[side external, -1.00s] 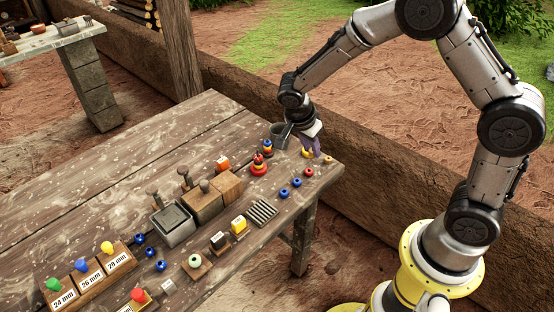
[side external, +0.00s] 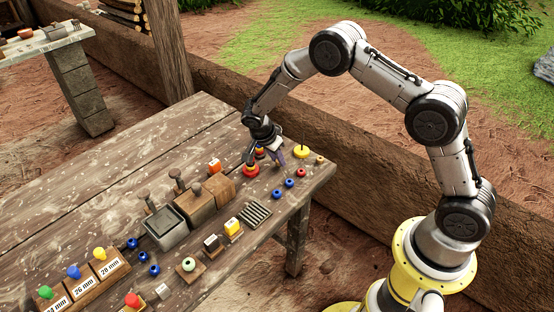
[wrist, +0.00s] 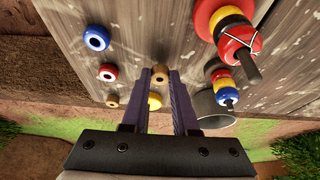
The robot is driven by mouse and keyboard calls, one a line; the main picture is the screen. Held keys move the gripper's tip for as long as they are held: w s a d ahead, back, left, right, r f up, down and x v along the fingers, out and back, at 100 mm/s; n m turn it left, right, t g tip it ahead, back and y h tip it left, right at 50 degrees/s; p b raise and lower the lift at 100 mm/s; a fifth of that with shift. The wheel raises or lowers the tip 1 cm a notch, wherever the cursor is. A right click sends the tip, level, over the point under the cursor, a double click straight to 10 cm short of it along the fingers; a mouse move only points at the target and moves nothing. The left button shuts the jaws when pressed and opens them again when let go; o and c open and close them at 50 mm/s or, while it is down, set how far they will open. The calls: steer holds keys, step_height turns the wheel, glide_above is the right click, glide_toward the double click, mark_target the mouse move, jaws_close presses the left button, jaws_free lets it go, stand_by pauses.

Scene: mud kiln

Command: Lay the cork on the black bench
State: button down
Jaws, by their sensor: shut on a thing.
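My gripper (side external: 277,157) is over the far right part of the table, beside the stack of coloured rings. In the wrist view its two purple fingers (wrist: 167,88) are closed on a small round brown piece (wrist: 160,72) with a darker centre, which looks like the cork. In the side view the held piece is too small and covered to make out. No thing is clearly a black bench. A black-and-white block on a small wooden stand (side external: 212,244) and a dark slatted rack (side external: 256,214) stand near the front edge.
The red-based ring stack (side external: 251,171) is close by my gripper. A grey cup (wrist: 215,112) is right of the fingers in the wrist view. A yellow disc with a rod (side external: 302,153) and several blue and red rings lie near the right edge.

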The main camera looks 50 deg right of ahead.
steer(key=shift+f, duration=0.35)
steer(key=shift+f, duration=0.15)
steer(key=c, duration=0.7)
jaws_free()
steer(key=v, duration=1.2)
steer(key=shift+r, duration=0.25)
